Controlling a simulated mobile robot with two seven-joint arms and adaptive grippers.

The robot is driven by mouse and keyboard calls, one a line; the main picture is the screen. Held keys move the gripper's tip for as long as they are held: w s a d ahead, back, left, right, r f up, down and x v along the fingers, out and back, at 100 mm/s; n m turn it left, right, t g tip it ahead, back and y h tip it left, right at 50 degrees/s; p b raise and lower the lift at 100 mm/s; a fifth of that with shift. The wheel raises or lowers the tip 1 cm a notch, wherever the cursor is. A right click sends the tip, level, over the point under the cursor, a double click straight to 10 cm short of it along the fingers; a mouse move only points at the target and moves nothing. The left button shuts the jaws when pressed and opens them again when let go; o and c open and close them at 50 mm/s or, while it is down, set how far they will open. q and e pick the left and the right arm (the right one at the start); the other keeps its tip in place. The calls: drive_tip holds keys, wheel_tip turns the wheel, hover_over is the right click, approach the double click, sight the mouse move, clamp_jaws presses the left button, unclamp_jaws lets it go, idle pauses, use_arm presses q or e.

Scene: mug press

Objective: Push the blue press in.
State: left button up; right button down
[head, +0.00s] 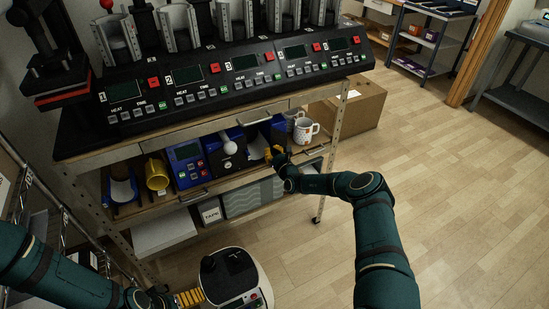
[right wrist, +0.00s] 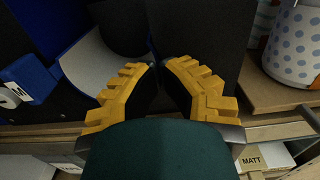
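The blue press (head: 211,146) appears to be the blue and black unit on the shelf under the bench, with a white knob on its front. In the right wrist view blue parts (right wrist: 38,28) and a pale curved plate (right wrist: 88,66) show at the left. My right gripper (head: 270,152) is at the shelf front, right of the white knob. In the right wrist view its yellow fingertips (right wrist: 158,64) are close together before a dark surface; contact and anything between them are unclear. My left gripper (head: 190,298) is low at the bottom left, partly hidden.
White mugs (head: 306,130) stand on the shelf right of my right gripper; a dotted one is close in the right wrist view (right wrist: 296,45). A blue control box (head: 187,163) and a yellow mug (head: 157,175) stand left. A cardboard box (head: 358,106) is beyond the bench; open floor lies right.

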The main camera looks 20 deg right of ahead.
drive_tip(key=shift+w+r, duration=0.15)
drive_tip(key=shift+r, duration=0.1)
